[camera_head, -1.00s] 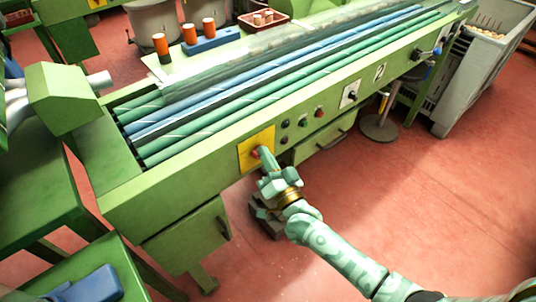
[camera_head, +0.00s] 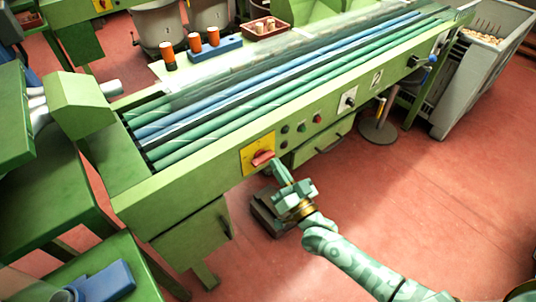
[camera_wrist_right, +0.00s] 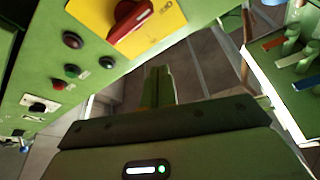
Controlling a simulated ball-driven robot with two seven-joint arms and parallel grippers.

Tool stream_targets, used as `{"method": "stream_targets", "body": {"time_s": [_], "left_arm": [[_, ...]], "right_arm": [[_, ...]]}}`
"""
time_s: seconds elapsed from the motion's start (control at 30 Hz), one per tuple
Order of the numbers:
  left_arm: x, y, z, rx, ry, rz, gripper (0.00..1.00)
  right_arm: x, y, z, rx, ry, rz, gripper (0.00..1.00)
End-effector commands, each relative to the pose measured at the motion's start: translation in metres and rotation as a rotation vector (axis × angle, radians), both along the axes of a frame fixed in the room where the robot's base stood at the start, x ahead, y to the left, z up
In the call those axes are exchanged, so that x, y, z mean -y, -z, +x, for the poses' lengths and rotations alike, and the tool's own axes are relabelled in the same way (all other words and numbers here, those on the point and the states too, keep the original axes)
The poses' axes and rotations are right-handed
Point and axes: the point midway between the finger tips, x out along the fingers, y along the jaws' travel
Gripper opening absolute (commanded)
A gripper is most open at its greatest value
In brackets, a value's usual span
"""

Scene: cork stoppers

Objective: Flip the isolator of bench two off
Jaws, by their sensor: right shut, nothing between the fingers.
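The isolator is a red rotary handle (camera_head: 263,158) on a yellow plate (camera_head: 248,165) on the front of the green bench. In the head view the handle lies nearly level, tipped slightly up to the right. In the right wrist view the red handle (camera_wrist_right: 131,20) lies aslant at the top; the plate's markings are too small to read. My right gripper (camera_head: 275,166) is shut and empty, just below and right of the handle. Its closed fingers (camera_wrist_right: 158,86) are apart from the handle in the wrist view. My left gripper is out of view.
Dark, green and red buttons (camera_head: 301,127) and a black knob on a white plate (camera_head: 347,101) sit right of the isolator. A number 2 plate (camera_head: 376,78) is farther along. A drawer handle (camera_head: 331,144) juts out below. Red floor is clear in front.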

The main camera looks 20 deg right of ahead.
Motion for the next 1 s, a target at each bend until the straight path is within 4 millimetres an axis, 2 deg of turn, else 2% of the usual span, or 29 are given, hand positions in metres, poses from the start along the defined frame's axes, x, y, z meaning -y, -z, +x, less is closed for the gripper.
{"method": "stream_targets", "body": {"time_s": [0.1,0.3,0.9,1.0], "left_arm": [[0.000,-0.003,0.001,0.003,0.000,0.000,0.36],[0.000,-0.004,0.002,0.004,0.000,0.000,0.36],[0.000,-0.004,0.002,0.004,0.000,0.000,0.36],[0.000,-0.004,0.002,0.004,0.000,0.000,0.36]], "right_arm": [[0.008,0.007,-0.020,-0.001,-0.001,0.001,0.00],[0.015,0.015,-0.037,-0.001,0.001,0.001,0.00],[0.016,0.015,-0.040,0.001,0.000,0.001,0.00],[0.013,0.022,-0.039,-0.025,-0.010,-0.031,0.00]]}}
